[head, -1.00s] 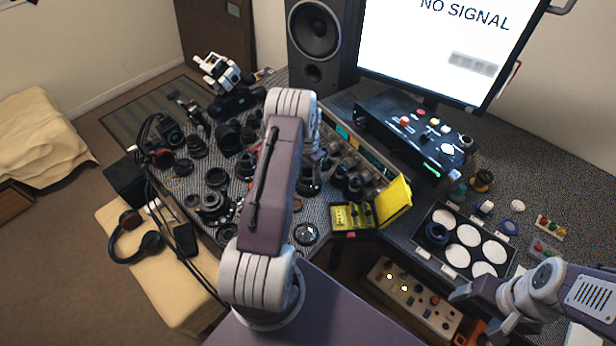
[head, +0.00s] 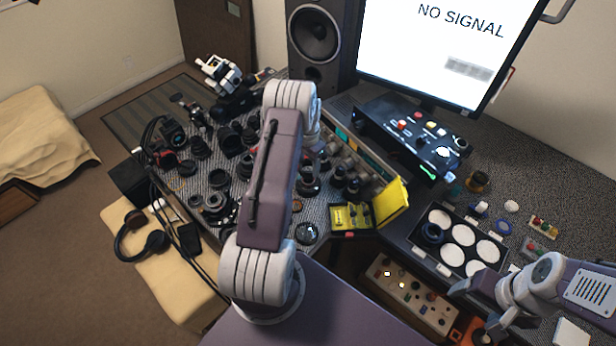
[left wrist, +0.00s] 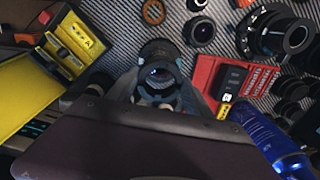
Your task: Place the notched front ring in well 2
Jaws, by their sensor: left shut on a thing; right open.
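My left gripper (left wrist: 158,92) is shut on a dark round part (left wrist: 160,70), which shows in the left wrist view above the patterned mat. I cannot make out a notch on it, so I cannot tell whether it is the notched front ring. In the head view my left forearm hides this gripper and what it holds. The black tray (head: 412,238) at the right has several round wells with white bottoms. No well numbers are readable. My right gripper (head: 478,304) is open and empty, near the tray's front side.
Many dark lens parts (head: 217,180) crowd the mat left of my arm. An open yellow case (head: 390,200) stands between them and the tray. A control box (head: 415,140) sits behind. A blue cylinder (left wrist: 272,140) and red case (left wrist: 212,80) lie close to my left gripper.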

